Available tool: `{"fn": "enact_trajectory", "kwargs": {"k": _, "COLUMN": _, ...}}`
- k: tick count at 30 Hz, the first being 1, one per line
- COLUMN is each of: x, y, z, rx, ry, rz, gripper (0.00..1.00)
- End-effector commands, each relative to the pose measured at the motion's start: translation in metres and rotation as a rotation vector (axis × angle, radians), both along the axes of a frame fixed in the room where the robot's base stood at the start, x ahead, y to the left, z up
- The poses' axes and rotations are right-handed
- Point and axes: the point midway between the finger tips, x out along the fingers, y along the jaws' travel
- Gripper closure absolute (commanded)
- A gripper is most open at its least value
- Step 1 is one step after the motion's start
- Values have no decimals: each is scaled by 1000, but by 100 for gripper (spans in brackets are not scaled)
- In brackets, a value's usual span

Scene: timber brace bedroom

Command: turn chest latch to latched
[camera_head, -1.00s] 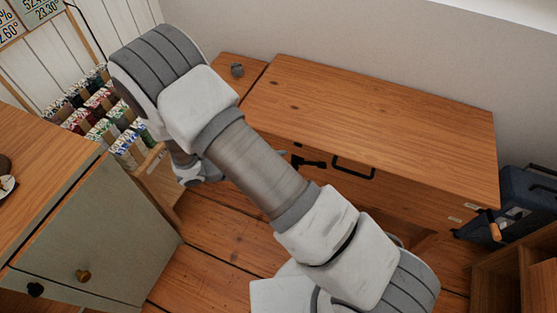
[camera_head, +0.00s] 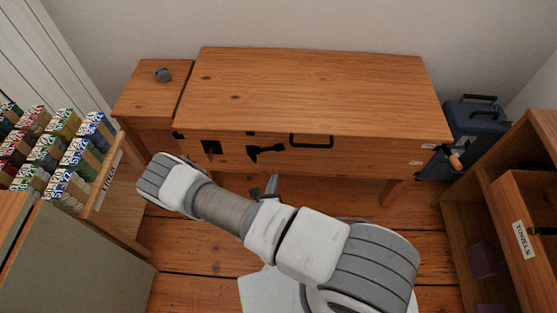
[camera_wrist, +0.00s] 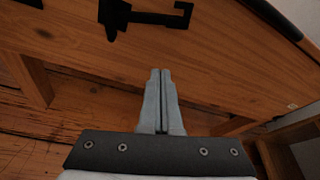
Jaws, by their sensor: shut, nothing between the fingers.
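The wooden chest (camera_head: 320,95) stands against the wall with its lid down. A black latch (camera_head: 265,151) is on its front face, with a wider end at the left and a bar running right, nearly level. In the wrist view the latch (camera_wrist: 115,18) is at the top, its bar ending in a small hook-like piece. My gripper (camera_head: 272,180) is in front of the chest, below the latch. In the wrist view my gripper (camera_wrist: 160,72) is shut and empty, its fingertips pointing at the chest front, apart from the latch.
A black handle (camera_head: 311,141) is right of the latch and a dark plate (camera_head: 210,147) left of it. An orange-handled crank (camera_head: 454,160) sticks out at the chest's right end. A blue case (camera_head: 475,135), a shelf unit (camera_head: 520,190) and a rack of spools (camera_head: 60,150) flank the floor.

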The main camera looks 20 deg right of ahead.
Motion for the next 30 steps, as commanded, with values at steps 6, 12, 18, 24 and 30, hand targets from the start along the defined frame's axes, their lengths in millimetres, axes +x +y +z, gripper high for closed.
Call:
{"fn": "enact_trajectory", "kwargs": {"k": 6, "x": 19, "y": -9, "z": -11, "rx": -2, "ry": 3, "rz": 4, "gripper": 100}}
{"fn": "enact_trajectory", "kwargs": {"k": 12, "x": 55, "y": -26, "z": -25, "rx": 1, "ry": 2, "rz": 3, "gripper": 100}}
{"fn": "enact_trajectory", "kwargs": {"k": 18, "x": 89, "y": -38, "z": -31, "rx": 1, "ry": 1, "rz": 5, "gripper": 100}}
{"fn": "enact_trajectory", "kwargs": {"k": 24, "x": 89, "y": -30, "z": -6, "rx": 1, "ry": 3, "rz": 6, "gripper": 100}}
{"fn": "enact_trajectory", "kwargs": {"k": 30, "x": 90, "y": -27, "z": 4, "rx": 0, "ry": 4, "rz": 5, "gripper": 100}}
